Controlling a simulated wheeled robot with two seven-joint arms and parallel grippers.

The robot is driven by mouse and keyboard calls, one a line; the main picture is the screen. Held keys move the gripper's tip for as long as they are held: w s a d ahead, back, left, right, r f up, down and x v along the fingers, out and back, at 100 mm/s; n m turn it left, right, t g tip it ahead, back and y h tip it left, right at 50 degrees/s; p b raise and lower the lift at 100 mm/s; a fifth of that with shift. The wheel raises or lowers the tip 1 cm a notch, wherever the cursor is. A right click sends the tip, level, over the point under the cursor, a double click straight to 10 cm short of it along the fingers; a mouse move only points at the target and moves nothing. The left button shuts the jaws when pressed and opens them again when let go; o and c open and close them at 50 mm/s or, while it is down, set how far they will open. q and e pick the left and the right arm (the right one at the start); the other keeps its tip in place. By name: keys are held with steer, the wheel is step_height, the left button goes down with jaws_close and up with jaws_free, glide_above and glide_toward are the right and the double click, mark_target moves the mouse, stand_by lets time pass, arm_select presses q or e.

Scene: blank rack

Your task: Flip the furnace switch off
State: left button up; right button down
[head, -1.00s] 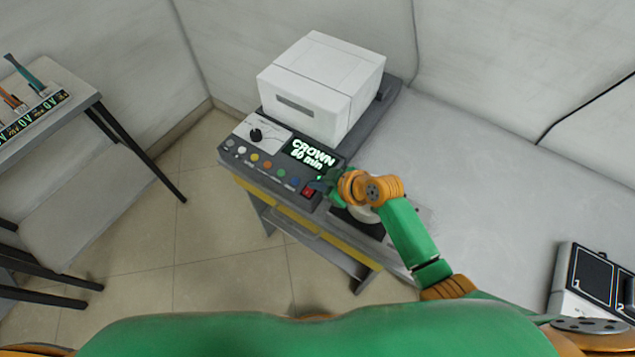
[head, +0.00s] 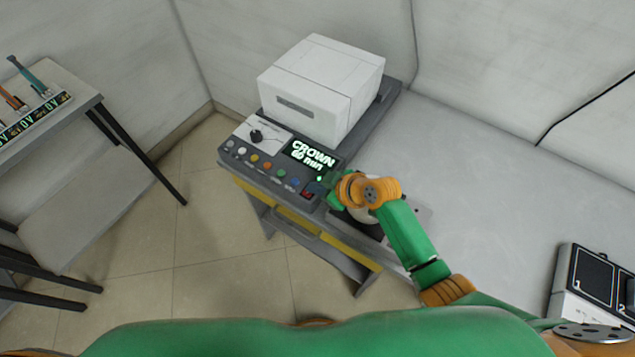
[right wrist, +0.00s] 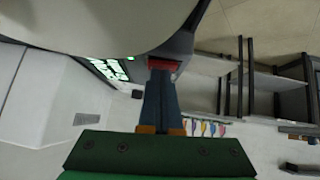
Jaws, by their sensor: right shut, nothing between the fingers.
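The furnace (head: 320,85) is a white box on a dark grey base with a control panel along its front. Its display (head: 312,153) reads "CROWN 60 min". The small red switch (head: 307,195) sits at the right end of the panel and is partly covered by my gripper. My right gripper (head: 318,188) is shut and empty, with its fingertips at the switch. In the right wrist view the closed fingers (right wrist: 161,76) end right at the red switch (right wrist: 163,64); contact cannot be told for sure. My left gripper is out of view.
A black knob (head: 255,135) and several coloured buttons (head: 254,157) lie left of the switch. A round white object (head: 362,214) is under my right wrist. The grey bench (head: 480,170) is clear to the right, with a device (head: 590,280) at its far right.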

steer(key=shift+s+a+r, duration=0.15)
steer(key=shift+s+a, duration=0.1)
step_height(320, 180, up, 5)
steer(key=p, duration=0.5)
steer(key=shift+s+a, duration=0.1)
steer(key=shift+a, duration=0.05)
steer(key=b+v, duration=0.1)
steer(key=v, duration=0.8)
steer(key=shift+s+d+f, duration=0.2)
steer(key=shift+s+d, duration=0.1)
steer(key=shift+s, duration=0.15)
